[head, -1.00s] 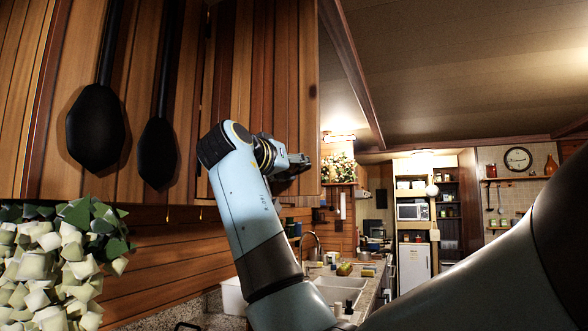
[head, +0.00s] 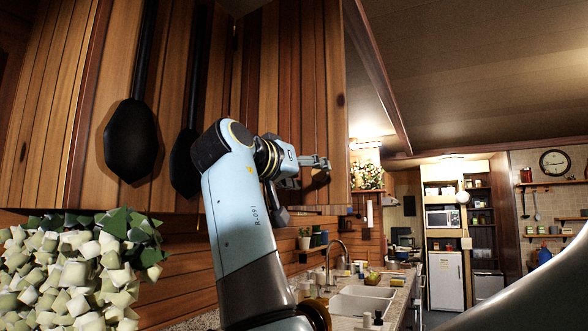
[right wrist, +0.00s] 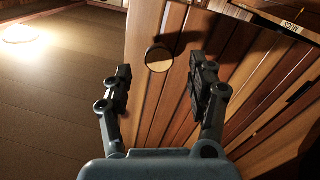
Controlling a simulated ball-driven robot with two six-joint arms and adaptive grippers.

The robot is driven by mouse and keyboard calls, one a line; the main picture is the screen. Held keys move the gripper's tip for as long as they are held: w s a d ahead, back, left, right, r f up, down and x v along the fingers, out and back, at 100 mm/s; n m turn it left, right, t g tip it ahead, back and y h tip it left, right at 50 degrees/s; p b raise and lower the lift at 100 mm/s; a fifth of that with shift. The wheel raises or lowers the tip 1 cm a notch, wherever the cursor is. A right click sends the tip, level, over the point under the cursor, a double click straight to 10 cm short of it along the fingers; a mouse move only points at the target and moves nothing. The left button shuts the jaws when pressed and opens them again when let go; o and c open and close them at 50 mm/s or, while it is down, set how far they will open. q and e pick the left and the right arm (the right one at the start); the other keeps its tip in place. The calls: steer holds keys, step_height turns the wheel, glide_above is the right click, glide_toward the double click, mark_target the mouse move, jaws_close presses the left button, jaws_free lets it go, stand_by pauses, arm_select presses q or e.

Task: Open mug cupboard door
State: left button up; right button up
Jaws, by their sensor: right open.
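The wood-paneled cupboard door (head: 290,70) hangs on the wall in the upper middle of the head view and looks closed. It fills the right part of the right wrist view (right wrist: 180,98). A round knob (right wrist: 158,58) shows near the door's edge in the right wrist view. My right gripper (head: 322,166) is at the door's lower right part. In the right wrist view my right gripper (right wrist: 161,77) is open and empty, with the knob just beyond and between its fingertips. I see no contact with the knob. My left gripper is in neither view.
Two black utensils (head: 131,140) hang left of the door. A pale leafy plant (head: 75,265) stands at the lower left. Below the cupboard is a counter with a sink (head: 362,302) and faucet. The room is open to the right.

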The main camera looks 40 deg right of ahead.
steer(key=v, duration=0.5)
steer(key=shift+s+a, duration=0.15)
steer(key=shift+a, duration=0.15)
